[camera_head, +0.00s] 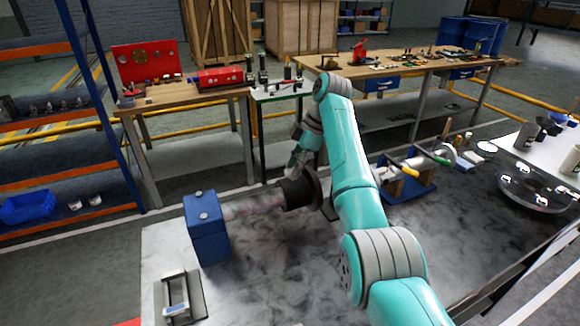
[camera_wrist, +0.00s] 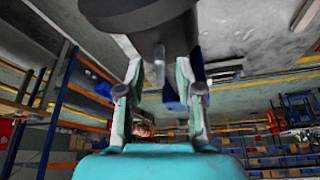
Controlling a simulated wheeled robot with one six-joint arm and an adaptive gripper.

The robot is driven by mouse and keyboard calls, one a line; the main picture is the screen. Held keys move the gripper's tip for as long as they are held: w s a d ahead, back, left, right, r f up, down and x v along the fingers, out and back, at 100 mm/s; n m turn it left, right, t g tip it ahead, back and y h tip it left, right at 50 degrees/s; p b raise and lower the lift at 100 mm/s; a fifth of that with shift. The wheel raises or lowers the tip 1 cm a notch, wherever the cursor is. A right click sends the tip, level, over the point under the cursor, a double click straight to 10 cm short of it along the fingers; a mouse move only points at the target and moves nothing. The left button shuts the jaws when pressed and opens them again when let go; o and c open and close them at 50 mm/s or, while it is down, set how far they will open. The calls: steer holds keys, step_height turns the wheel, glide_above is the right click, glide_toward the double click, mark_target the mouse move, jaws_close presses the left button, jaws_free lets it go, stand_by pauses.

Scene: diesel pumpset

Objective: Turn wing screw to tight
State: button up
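A dark round cylindrical part (camera_head: 299,190) stands at the middle of the grey bench, beside my arm. It also fills the top of the wrist view (camera_wrist: 140,22). A small grey pin-like piece (camera_wrist: 159,66), possibly the wing screw, sticks out of it towards my gripper; its wings cannot be made out. My gripper (camera_wrist: 160,78) has its fingers spread on both sides of this piece, with visible gaps. In the head view my gripper (camera_head: 297,160) is small and partly hidden at the dark part's upper left.
A blue box (camera_head: 207,230) stands left of the dark part. A grey metal bracket (camera_head: 180,298) lies at the front left. A blue-based fixture with yellow and green handles (camera_head: 408,180) stands to the right. Wooden workbenches (camera_head: 190,95) are behind.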

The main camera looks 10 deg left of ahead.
jaws_close()
